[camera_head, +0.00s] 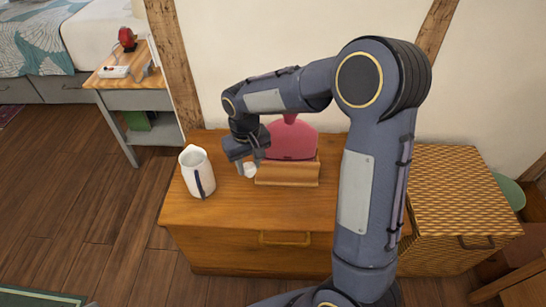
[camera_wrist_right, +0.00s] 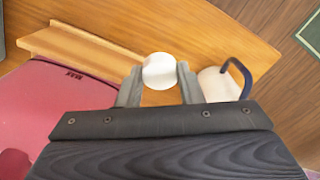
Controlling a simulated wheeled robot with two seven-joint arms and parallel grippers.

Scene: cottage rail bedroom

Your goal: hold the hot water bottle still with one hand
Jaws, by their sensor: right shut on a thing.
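The pink-red hot water bottle (camera_head: 292,140) stands upright in a wooden holder (camera_head: 288,174) on the wooden chest. Its side also shows at the left of the right wrist view (camera_wrist_right: 55,105). My right gripper (camera_head: 248,167) is left of the bottle, apart from its body. Its fingers are shut on a small white round thing (camera_wrist_right: 159,71), which also shows in the head view (camera_head: 250,171). I cannot tell for sure whether this is a cap. My left gripper is not in view.
A white jug (camera_head: 197,172) with a dark handle stands left of my right gripper, close by. The chest top (camera_head: 215,211) is clear at the front. A woven basket box (camera_head: 447,195) stands to the right. A bedside table (camera_head: 133,80) is at the back left.

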